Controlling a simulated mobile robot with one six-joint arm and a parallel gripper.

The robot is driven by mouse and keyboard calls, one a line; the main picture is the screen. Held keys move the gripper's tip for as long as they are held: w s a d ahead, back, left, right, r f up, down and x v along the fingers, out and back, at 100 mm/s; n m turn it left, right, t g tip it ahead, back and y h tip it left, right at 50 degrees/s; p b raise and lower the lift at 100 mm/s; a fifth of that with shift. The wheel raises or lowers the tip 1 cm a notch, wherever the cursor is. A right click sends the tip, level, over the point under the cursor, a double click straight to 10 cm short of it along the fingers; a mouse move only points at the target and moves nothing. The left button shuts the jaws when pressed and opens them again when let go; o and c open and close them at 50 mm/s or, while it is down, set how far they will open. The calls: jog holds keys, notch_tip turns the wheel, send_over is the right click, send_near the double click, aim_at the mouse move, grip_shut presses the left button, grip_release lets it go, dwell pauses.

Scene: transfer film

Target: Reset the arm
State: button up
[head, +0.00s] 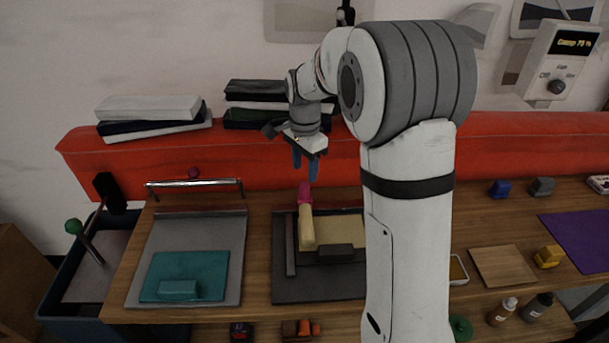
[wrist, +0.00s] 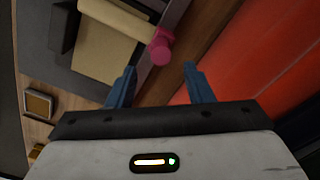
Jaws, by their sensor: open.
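My gripper (head: 305,165) is raised above the back part of the wooden bench, pointing down. Its two blue fingers are apart with nothing between them; they also show in the wrist view (wrist: 160,85). Below and ahead of it is a cream roller or bar with a pink end (head: 304,193), lying across a dark tray (head: 290,291). The pink end shows just beyond the fingertips in the wrist view (wrist: 161,50), apart from them. My arm hides the right part of the dark tray.
A grey board (head: 205,228) with a teal sheet (head: 210,268) lies left. A red padded rail (head: 520,140) runs behind the bench, with stacked folded cloths (head: 150,108) on it. Right are a wooden square (head: 503,266), a yellow block (head: 548,257) and a purple mat (head: 582,238).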

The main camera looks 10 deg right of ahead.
dwell(0.4)
jog(key=s+d+r+n+t, duration=0.1)
jog(key=s+n, duration=0.5)
jog(key=s, duration=0.7)
jog(key=s+d+r+n+t, duration=0.2)
jog(key=s+n, duration=0.4)
jog(key=s, duration=0.7)
jog(key=shift+s+d+r+n, duration=0.15)
jog(key=shift+r+n, duration=0.15)
jog(key=shift+r, duration=0.55)
